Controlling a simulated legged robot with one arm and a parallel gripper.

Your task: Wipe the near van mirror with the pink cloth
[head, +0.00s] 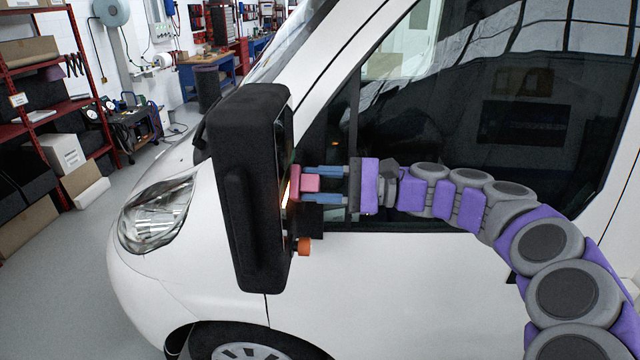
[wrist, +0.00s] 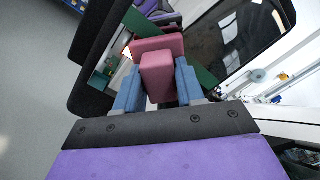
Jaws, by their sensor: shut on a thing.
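The near van mirror (head: 245,190) is a tall black housing on the white van's side, seen mostly from its back and edge. My gripper (head: 310,186) is at the mirror's glass side, its blue fingers shut on the pink cloth (head: 303,180). The cloth looks like a folded block and is at or very close to the glass; contact is hard to tell. In the wrist view, the pink cloth (wrist: 160,75) sits between the blue fingers, in front of the mirror glass (wrist: 205,75) with its black rim. Most of the glass is hidden in the head view.
The white van (head: 400,280) with its dark side window (head: 500,110) stands close behind my arm. An orange knob (head: 304,246) sits at the mirror's lower edge. Red shelves (head: 75,105) with boxes stand at left. Grey floor (head: 60,310) is clear at front left.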

